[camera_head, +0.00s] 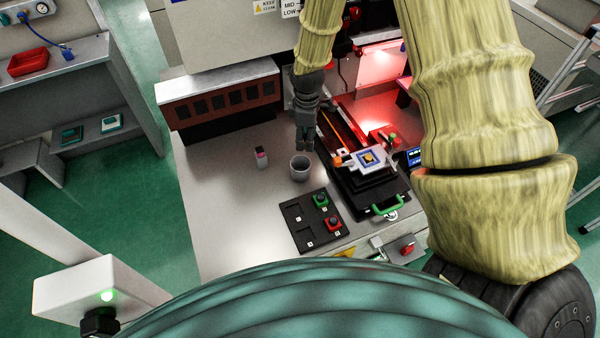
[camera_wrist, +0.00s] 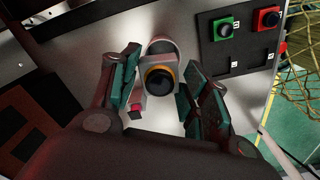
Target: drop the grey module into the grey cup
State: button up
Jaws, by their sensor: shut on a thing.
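My gripper (camera_wrist: 152,88) is shut on the grey module (camera_wrist: 149,92), which has a round dark lens with an orange ring. In the wrist view the module sits between the two green-padded fingers. In the head view my gripper (camera_head: 304,142) hangs just behind the grey cup (camera_head: 300,174), and I cannot make out the module there. The cup stands upright on the grey table. Its rim also shows in the wrist view (camera_wrist: 161,43), partly hidden behind the module.
A black tray (camera_head: 292,216) with a green module (camera_head: 320,200) and a red module (camera_head: 333,224) lies in front of the cup. A black fixture (camera_head: 375,188) stands on the right. The table's left front is clear.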

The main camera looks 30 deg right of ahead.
notch_tip(320, 180, down, 4)
jog(key=b, duration=0.3)
jog(key=shift+f, duration=0.2)
jog(key=o, duration=1.1)
jog(key=shift+r, duration=0.1)
notch_tip(320, 180, up, 12)
jog(key=shift+f, duration=0.1)
